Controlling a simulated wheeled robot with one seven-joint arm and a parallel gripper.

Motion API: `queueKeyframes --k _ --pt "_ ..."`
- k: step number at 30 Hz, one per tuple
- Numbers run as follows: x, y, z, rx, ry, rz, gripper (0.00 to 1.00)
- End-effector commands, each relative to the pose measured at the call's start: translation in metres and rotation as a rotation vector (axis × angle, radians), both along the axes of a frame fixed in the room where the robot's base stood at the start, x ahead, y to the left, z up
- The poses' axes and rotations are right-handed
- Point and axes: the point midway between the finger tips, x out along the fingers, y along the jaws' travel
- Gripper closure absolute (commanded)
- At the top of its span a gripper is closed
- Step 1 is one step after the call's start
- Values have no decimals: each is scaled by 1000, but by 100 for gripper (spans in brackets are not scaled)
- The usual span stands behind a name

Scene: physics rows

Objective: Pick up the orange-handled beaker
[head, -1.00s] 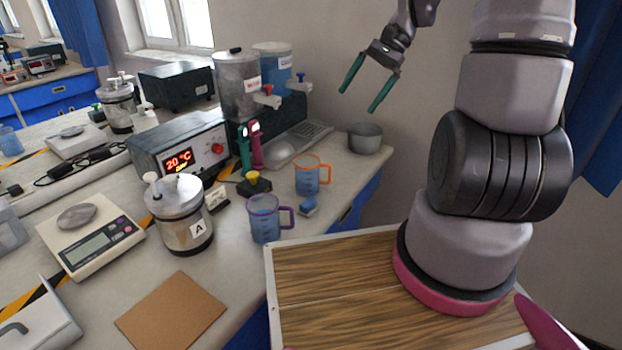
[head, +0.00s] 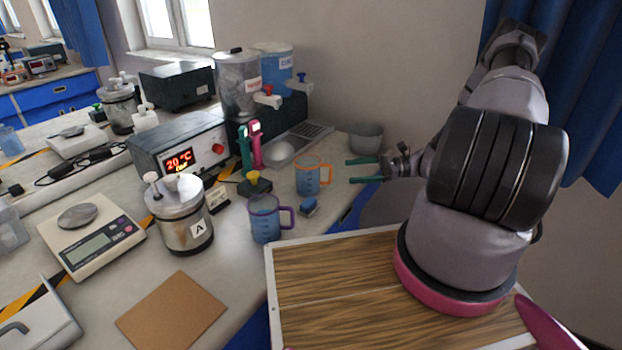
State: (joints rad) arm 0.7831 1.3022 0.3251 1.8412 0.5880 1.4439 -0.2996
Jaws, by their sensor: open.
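The orange-handled beaker (head: 309,178) stands upright on the bench near its right edge. It is a blue-tinted clear cup with an orange rim, and its orange handle points right. My gripper (head: 350,171) is open, with its two green fingers pointing left toward the beaker. The fingertips are a short way right of the handle in the picture, and nothing is between them. Whether the fingers are level with the handle in depth is hard to tell.
A purple-handled beaker (head: 265,219) stands in front and left, with a small blue block (head: 309,206) beside it. A grey metal pot (head: 366,138) is behind my gripper. A steel canister (head: 184,214) is left.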

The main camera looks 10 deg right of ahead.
Motion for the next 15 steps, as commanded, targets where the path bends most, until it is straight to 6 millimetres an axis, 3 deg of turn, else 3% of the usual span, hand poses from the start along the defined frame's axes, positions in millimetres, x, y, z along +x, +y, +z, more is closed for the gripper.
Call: queueKeyframes --k 3,8,15 --pt "0 0 -18 67 28 -57 0" --pt "0 4 -28 102 41 -88 0" --pt "10 39 -28 104 41 -87 0"
